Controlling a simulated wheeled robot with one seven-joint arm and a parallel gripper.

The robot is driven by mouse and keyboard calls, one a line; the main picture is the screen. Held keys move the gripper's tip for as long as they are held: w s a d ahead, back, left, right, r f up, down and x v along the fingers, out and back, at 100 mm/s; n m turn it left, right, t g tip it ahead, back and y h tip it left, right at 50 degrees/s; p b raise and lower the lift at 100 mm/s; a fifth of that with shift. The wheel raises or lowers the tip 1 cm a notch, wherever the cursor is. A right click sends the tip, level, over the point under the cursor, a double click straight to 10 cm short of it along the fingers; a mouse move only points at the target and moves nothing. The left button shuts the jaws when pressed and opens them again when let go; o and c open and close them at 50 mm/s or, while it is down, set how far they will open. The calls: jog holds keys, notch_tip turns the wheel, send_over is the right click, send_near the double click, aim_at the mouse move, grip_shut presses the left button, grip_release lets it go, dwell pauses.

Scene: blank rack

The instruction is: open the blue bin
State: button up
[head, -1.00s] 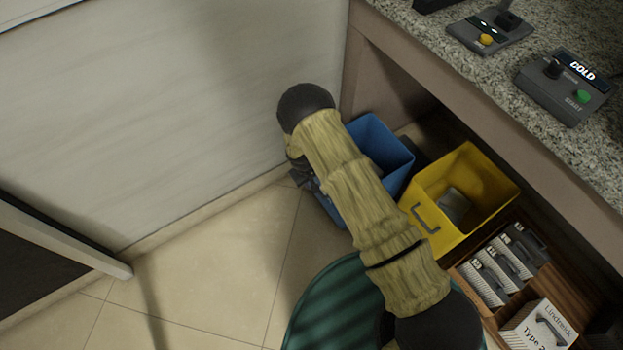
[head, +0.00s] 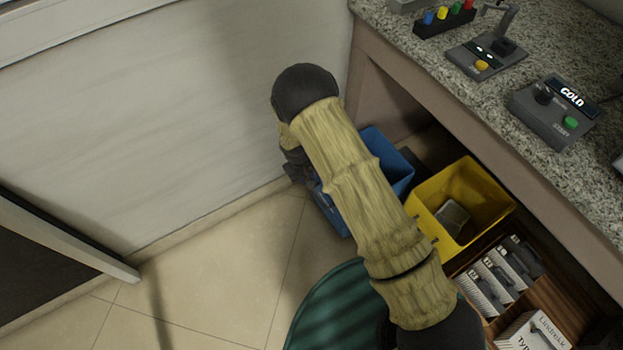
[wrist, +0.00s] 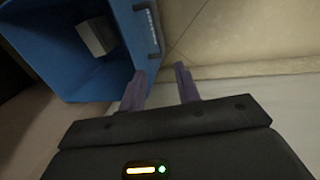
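The blue bin (head: 392,160) sits on the floor at the counter's left end, partly hidden behind my arm in the head view. In the wrist view the blue bin (wrist: 72,72) is at the upper left, with its top open and a grey block (wrist: 96,37) inside. A grey handle (wrist: 153,30) is on its outer wall. My gripper (wrist: 161,84) is open, with its two purple fingers apart and nothing seen between them. The left finger is close to the bin's wall below the handle; I cannot tell if it touches.
A yellow bin (head: 487,192) with a grey item inside stands right of the blue one. A wooden tray (head: 543,288) of grey packets lies nearer. The granite counter (head: 470,95) overhangs them. A wall (head: 170,120) is on the left; the floor (head: 235,265) there is clear.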

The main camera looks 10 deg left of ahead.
jog(key=r, duration=0.3)
jog(key=r+p, duration=0.1)
jog(key=shift+s+a+r, duration=0.3)
jog(key=shift+s+r, duration=0.05)
jog(key=shift+r, duration=0.05)
